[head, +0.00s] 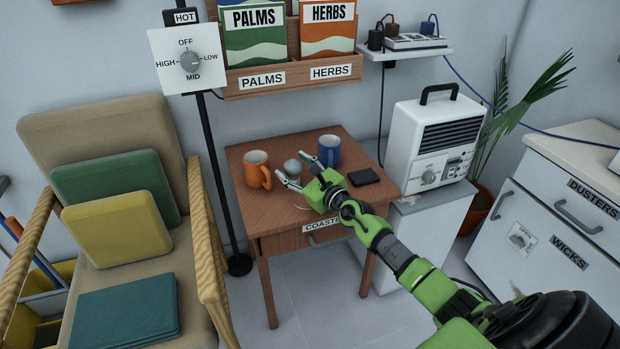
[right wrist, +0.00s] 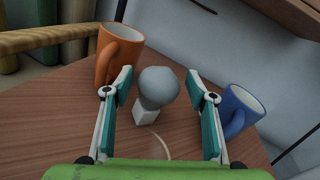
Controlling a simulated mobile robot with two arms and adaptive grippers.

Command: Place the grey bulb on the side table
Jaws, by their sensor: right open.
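The grey bulb (head: 292,167) is on the wooden side table (head: 345,150), between an orange mug and a blue mug. In the right wrist view the bulb (right wrist: 158,88) has a round grey globe above a pale square base. My right gripper (head: 300,172) is over the table. In the right wrist view its fingers (right wrist: 160,88) are open, one on each side of the bulb, with gaps visible. Whether the bulb's base touches the tabletop is hard to tell. My left gripper is not in view.
The orange mug (head: 257,170) stands left of the bulb and the blue mug (head: 329,150) right of it. A dark flat square (head: 363,177) lies near the table's right edge. A lamp pole (head: 215,165) and armchair (head: 120,240) stand left; a white heater (head: 433,140) stands right.

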